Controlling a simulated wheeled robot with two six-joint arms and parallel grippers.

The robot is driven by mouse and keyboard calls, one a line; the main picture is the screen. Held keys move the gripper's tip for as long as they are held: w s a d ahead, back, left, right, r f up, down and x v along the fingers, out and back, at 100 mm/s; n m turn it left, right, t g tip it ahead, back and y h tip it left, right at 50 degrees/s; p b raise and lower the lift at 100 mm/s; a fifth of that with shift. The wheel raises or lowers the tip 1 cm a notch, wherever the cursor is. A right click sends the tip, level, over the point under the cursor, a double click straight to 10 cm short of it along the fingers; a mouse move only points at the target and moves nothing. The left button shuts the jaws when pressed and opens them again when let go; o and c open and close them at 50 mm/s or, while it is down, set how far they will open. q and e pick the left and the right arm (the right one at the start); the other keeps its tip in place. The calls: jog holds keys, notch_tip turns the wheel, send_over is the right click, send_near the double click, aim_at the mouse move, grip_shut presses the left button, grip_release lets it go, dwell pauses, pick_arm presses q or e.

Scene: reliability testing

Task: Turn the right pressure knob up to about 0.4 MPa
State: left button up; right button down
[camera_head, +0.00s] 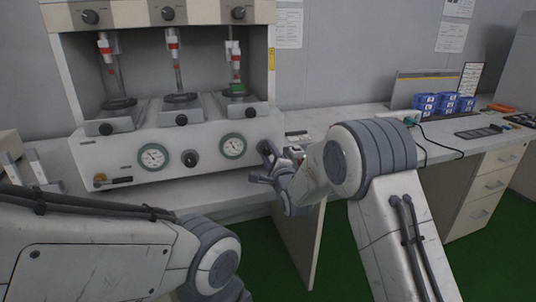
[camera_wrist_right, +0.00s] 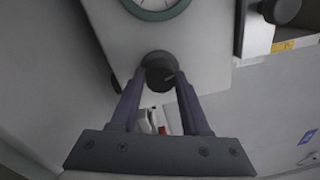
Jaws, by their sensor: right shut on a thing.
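The right pressure knob (camera_wrist_right: 158,70) is a dark round knob on the front of the white test machine. In the right wrist view my right gripper (camera_wrist_right: 158,82) has its two fingers closed on the sides of this knob. In the head view my right gripper (camera_head: 266,160) reaches the panel's right end and hides most of the knob. The right pressure gauge (camera_head: 232,146), round with a green rim, is just left of it; its reading is too small to tell. In the wrist view only the lower edge of the gauge (camera_wrist_right: 155,12) shows.
The test machine (camera_head: 75,152) also has a left gauge (camera_head: 153,156), a middle knob (camera_head: 189,158) and several stations above. Blue boxes (camera_head: 445,104) stand on the bench (camera_head: 350,112) to the right. Drawers (camera_head: 490,185) are below it.

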jog(key=shift+c, duration=1.9)
grip_release()
jog(key=v, duration=1)
jog(key=shift+s, duration=0.25)
